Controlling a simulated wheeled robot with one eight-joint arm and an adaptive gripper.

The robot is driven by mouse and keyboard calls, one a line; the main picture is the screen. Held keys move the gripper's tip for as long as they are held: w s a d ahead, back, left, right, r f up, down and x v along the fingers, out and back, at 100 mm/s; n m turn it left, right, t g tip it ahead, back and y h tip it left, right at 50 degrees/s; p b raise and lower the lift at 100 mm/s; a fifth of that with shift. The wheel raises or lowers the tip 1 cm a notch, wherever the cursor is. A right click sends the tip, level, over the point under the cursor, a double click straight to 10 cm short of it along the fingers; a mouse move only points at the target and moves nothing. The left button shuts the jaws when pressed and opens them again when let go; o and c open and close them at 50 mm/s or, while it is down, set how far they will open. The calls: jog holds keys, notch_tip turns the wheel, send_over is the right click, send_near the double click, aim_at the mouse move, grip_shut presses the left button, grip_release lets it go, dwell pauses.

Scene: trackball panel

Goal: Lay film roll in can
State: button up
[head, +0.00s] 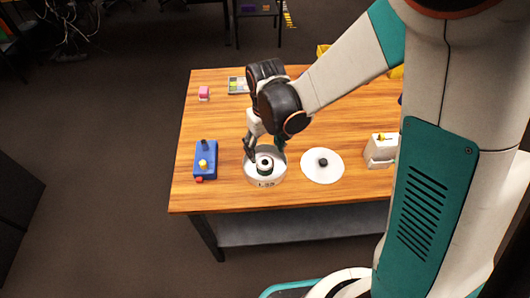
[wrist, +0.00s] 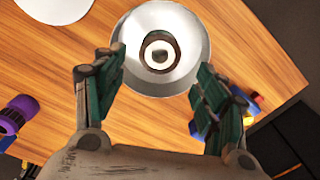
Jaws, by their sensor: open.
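A round silver-white can (head: 265,180) stands near the table's front edge and also shows in the wrist view (wrist: 197,45). The film roll (head: 264,163), dark with a pale middle, sits inside the can with its round face up. It is near the can's centre in the wrist view (wrist: 160,52). My gripper (head: 265,152) is above the can. In the wrist view my gripper (wrist: 161,65) is open, its two green-padded fingers spread on either side of the can. Nothing shows between the fingertips in contact with them.
A white disc with a dark knob (head: 322,165) lies right of the can. A blue box (head: 205,162) with yellow and red parts stands left. A pale box (head: 381,150) stands farther right. A purple cylinder (wrist: 18,113) shows in the wrist view.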

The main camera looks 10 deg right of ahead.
jog(key=shift+r+p, duration=0.6)
jog(key=shift+r, duration=1.6)
